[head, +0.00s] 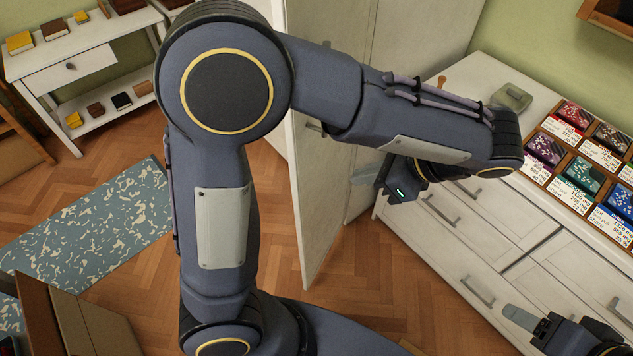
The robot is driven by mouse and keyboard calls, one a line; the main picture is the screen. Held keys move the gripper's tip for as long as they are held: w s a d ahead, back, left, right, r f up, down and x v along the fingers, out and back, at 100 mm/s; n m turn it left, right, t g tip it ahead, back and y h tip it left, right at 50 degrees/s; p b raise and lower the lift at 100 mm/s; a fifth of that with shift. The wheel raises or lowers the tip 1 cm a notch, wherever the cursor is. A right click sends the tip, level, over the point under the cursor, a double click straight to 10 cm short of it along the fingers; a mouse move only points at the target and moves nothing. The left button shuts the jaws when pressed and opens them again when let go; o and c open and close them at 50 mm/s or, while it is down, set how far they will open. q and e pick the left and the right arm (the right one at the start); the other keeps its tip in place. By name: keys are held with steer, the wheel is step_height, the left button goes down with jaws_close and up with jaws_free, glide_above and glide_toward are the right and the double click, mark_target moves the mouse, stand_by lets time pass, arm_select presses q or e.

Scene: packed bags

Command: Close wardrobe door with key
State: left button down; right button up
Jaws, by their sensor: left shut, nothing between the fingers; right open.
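The white wardrobe door (306,215) stands open, seen at a steep angle in the middle of the head view. The wardrobe (415,40) is behind my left arm, which hides much of it. My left gripper (366,178) is shut and empty, pointing left, to the right of the door; I cannot tell whether it touches anything. My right gripper (520,318) is open at the lower right, in front of the dresser drawers. I cannot make out a key; a small orange-brown item (441,81) near the dresser's back edge is too small to identify.
A white dresser (515,225) with drawers fills the right side, bearing a grey-green box (511,97) and several colourful packed bags (572,115). A white side table (95,62) with books stands at the upper left. A blue patterned rug (90,225) lies on clear wooden floor.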

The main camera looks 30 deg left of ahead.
arm_select(q)
steer(key=b, duration=0.1)
glide_toward(297, 180)
step_height(297, 180, down, 4)
steer(key=a, duration=0.3)
steer(key=shift+f, duration=0.2)
steer(key=shift+a, duration=0.45)
